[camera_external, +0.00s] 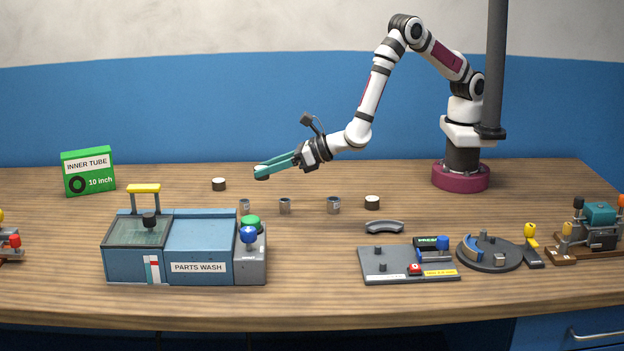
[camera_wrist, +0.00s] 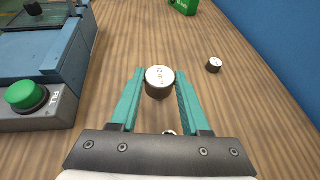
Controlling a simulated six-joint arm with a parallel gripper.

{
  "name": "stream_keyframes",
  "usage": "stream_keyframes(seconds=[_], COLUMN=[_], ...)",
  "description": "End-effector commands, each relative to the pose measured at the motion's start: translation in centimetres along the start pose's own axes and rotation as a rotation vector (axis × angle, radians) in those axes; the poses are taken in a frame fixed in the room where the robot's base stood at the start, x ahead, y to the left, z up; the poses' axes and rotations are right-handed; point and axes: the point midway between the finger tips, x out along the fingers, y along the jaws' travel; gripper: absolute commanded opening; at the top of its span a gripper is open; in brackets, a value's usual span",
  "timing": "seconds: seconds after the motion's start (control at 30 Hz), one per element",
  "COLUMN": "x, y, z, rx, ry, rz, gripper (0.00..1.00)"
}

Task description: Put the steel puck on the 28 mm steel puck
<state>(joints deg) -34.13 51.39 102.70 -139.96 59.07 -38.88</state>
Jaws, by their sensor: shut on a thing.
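My gripper (camera_wrist: 160,84) has two teal fingers shut on a round puck (camera_wrist: 158,84) with a pale, marked top and dark side; the marking looks like "32". In the outside view my gripper (camera_external: 261,170) is above the table, left of centre, and its fingers mostly hide the puck. A dark puck with a pale top (camera_external: 219,184) stands on the table to the left, and it also shows in the wrist view (camera_wrist: 214,65). A similar puck (camera_external: 372,202) stands to the right. Its size marking and that of the left puck are not readable.
Three small grey metal cylinders (camera_external: 285,205) stand in a row behind and right of the parts washer (camera_external: 205,245). A green inner tube box (camera_external: 88,172) stands at left. A grey fixture plate (camera_external: 375,262) and a round turntable (camera_external: 488,262) are at right.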

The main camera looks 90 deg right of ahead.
Motion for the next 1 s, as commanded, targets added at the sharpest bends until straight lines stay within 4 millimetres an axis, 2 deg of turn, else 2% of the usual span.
stream_keyframes(seconds=[0.03,0.07,0.17,0.3,0.4,0.5,0.63,0.9,1.0], x=[-2.1,-3.4,-8.2,-15.7,-20.1,-22.9,-24.3,-22.2,-21.6], y=[0.8,1.1,1.0,-1.4,-3.8,-6.0,-7.4,-7.6,-7.5], z=[-1.2,-2.0,-4.6,-7.6,-8.7,-9.1,-9.9,-15.3,-16.5], rx=[0.005,0.012,0.038,0.082,0.111,0.133,0.143,0.143,0.146], ry=[0.002,0.002,0.001,-0.002,-0.002,-0.003,-0.002,-0.001,0.000], rz=[-0.016,-0.033,-0.099,-0.209,-0.274,-0.321,-0.351,-0.356,-0.354], gripper=[0.00,0.00,0.00,0.00,0.00,0.00,0.00,0.00,0.00])
